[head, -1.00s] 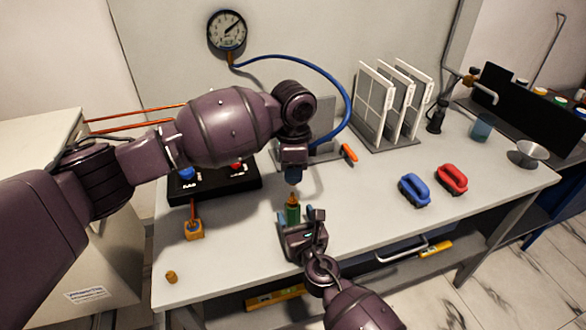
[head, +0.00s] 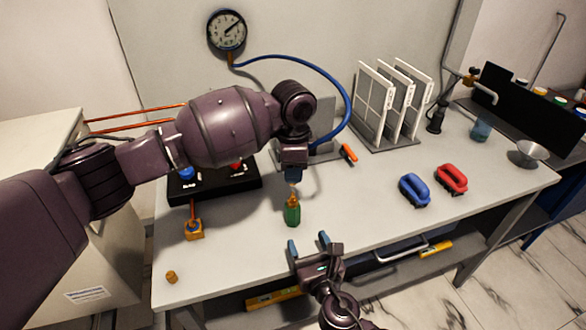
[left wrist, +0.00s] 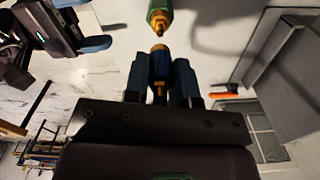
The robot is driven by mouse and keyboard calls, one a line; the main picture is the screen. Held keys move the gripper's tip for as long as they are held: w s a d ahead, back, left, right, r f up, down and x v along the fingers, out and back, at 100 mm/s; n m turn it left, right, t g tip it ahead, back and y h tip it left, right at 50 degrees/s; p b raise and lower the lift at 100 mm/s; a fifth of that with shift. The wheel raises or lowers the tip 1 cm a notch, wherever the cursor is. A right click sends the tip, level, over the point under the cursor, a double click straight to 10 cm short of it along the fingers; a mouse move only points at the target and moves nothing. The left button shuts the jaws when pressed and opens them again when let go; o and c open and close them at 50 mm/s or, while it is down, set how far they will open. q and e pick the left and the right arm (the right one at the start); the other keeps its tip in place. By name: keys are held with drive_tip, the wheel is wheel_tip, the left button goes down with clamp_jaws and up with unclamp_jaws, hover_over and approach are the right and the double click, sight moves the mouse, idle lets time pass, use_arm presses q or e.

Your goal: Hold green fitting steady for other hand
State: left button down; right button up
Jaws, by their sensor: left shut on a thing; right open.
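The green fitting (head: 292,215) has a brass top and is upright over the workbench, below my left gripper (head: 293,180). In the left wrist view, a blue and brass part (left wrist: 160,62) sits between the fingers (left wrist: 160,80), in line with the green body (left wrist: 158,13). I cannot tell whether the fitting's lower end touches the bench. My right gripper (head: 308,244) is open and empty, in front of the fitting and apart from it; it also shows in the left wrist view (left wrist: 80,24).
A pressure gauge (head: 227,31) with a blue hose (head: 318,75) is on the back wall. A black control box (head: 228,186), white panels in a rack (head: 390,100), and blue (head: 414,190) and red (head: 452,179) handled blocks stand around. The bench front between is clear.

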use_arm(q)
drive_tip(key=shift+r+p, duration=1.25)
drive_tip(key=shift+r, duration=0.85)
use_arm(e)
drive_tip(key=shift+r, duration=1.35)
use_arm(q)
drive_tip(key=shift+r+p, duration=2.2)
drive_tip(key=shift+r, duration=0.55)
use_arm(e)
wheel_tip(320, 180, up, 4)
drive_tip(key=shift+r, duration=0.15)
use_arm(q)
drive_tip(key=shift+f, duration=0.15)
